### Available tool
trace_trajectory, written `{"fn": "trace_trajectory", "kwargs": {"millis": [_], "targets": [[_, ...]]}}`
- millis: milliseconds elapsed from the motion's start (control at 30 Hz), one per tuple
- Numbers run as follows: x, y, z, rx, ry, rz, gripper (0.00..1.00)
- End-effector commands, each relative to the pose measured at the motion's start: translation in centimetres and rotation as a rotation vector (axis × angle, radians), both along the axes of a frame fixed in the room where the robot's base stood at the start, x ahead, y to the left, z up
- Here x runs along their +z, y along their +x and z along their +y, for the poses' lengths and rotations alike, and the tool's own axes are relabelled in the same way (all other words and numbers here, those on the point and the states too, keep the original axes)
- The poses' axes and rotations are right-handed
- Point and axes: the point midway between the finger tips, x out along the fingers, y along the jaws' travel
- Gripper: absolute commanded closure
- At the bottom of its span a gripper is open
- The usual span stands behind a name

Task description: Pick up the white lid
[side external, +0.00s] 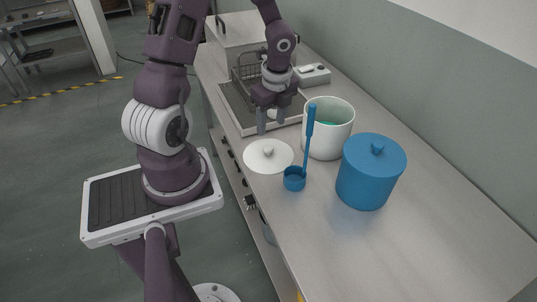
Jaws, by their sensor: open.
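The white lid (257,158) is a shallow disc with a small round knob (268,152) on top. It lies flat on the bench near the front edge, knob up. My gripper (270,128) is open and points down, above and just behind the lid, at its far side. The fingers appear apart from the knob. A small pale thing shows near the fingers, and I cannot tell whether it lies between them or behind them.
A blue ladle (309,135) stands upright right of the lid. Behind it is an open white pot (342,142) with green contents. A blue lidded pot (366,181) stands at right. A tray (233,107) and wire basket (243,84) are behind my gripper. The right bench is clear.

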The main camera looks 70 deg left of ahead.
Motion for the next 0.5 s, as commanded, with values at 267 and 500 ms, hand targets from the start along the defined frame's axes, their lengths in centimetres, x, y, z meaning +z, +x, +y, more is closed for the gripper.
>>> {"fn": "trace_trajectory", "kwargs": {"millis": [267,500], "targets": [[-4.5,-0.3,0.6,-0.109,-0.053,0.033,0.49],[-8.8,-0.2,1.1,-0.104,-0.053,0.033,0.49]]}}
